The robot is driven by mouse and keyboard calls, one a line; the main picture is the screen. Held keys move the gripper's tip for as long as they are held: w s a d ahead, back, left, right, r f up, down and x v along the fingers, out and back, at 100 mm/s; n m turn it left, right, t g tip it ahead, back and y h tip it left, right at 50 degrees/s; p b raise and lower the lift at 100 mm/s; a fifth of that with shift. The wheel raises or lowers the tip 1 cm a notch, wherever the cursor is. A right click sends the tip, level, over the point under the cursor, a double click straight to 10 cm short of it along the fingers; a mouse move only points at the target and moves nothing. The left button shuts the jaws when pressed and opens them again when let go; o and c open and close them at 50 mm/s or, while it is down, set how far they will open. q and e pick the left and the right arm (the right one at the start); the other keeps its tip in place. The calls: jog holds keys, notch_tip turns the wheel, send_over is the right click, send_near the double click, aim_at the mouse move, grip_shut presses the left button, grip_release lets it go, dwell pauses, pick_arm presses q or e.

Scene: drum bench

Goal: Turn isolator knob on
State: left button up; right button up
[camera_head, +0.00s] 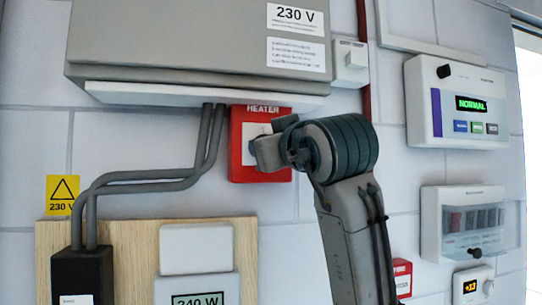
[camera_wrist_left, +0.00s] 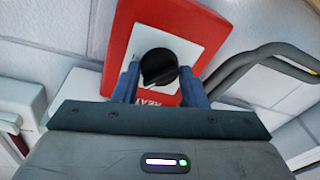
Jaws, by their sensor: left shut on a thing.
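The isolator is a red box marked HEATER (camera_head: 240,115) with a white face plate, on the wall at the middle of the head view. The box also shows in the left wrist view (camera_wrist_left: 135,20), seen tilted. Its round black knob (camera_wrist_left: 158,66) sits between the two blue fingers of my left gripper (camera_head: 256,149), which is shut on it. In the head view my gripper and wrist hide the knob. I cannot tell the position the knob points to. My right gripper is not in view.
A grey 230 V cabinet (camera_head: 180,45) overhangs the isolator from above. Grey conduits (camera_head: 150,181) run down its left to a black box (camera_head: 80,278) on a wooden board (camera_head: 130,245). A panel reading NORMAL (camera_head: 455,130) and a clear-covered unit (camera_head: 462,247) hang at right.

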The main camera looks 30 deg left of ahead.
pick_arm(q)
jog(key=m+t+b, duration=0.1)
jog(key=m+b, duration=0.2)
jog(key=m, duration=0.2)
jog(key=m+t+b, duration=0.1)
jog(key=m+b, duration=0.2)
jog(key=m, duration=0.3)
jog(key=shift+s+a+m+h, duration=0.1)
jog(key=shift+m+h, duration=0.2)
jog(key=shift+h, duration=0.1)
jog(key=shift+t, duration=0.3)
jog(key=o, duration=1)
jog(key=shift+f, duration=0.1)
jog(key=shift+c, duration=0.2)
